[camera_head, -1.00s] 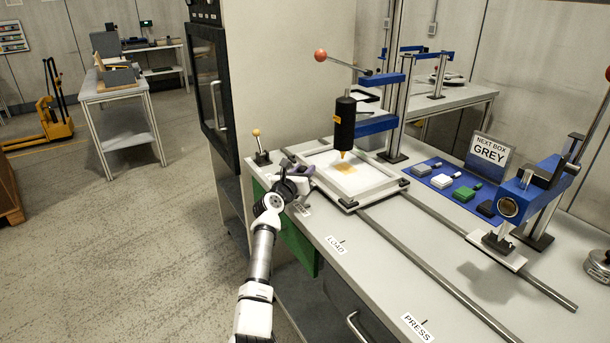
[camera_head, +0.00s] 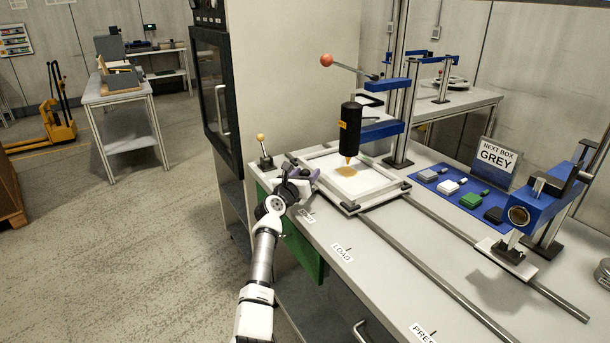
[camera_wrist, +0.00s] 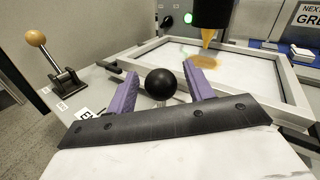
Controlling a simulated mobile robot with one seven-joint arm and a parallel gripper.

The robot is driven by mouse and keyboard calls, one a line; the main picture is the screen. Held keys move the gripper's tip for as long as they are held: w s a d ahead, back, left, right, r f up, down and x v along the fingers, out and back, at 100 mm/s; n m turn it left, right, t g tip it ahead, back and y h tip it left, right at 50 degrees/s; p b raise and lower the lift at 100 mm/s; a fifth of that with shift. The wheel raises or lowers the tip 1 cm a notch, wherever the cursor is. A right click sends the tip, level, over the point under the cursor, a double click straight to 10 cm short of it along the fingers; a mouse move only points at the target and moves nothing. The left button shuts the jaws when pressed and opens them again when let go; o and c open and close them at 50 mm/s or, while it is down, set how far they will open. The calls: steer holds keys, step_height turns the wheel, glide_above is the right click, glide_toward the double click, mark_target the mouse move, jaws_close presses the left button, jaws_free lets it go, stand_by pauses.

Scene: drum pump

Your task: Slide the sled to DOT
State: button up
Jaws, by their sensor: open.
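The sled (camera_head: 380,200) is a pale framed tray on two grey rails, at their far end. A white pad in it bears a tan patch (camera_head: 346,171), under the nozzle of a black dispenser (camera_head: 350,128). My gripper (camera_head: 304,173) is at the sled's left side. In the wrist view a black ball knob (camera_wrist: 160,84) stands between my open purple fingers, with gaps visible on both sides. Whether the knob joins the sled is hidden. A small label (camera_head: 307,216), partly legible, is on the bench edge beside my gripper; LOAD (camera_head: 342,252) and PRESS (camera_head: 423,333) labels lie nearer.
A lever with a tan knob (camera_head: 261,138) stands left of the sled. A blue mat (camera_head: 460,211) with several coloured boxes and a NEXT BOX GREY sign (camera_head: 495,157) lies to the right. A blue press (camera_head: 535,203) stands by the rails.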

steer(key=shift+s, duration=0.1)
steer(key=v, duration=1.3)
steer(key=shift+s+a, duration=0.15)
steer(key=shift+s, duration=0.15)
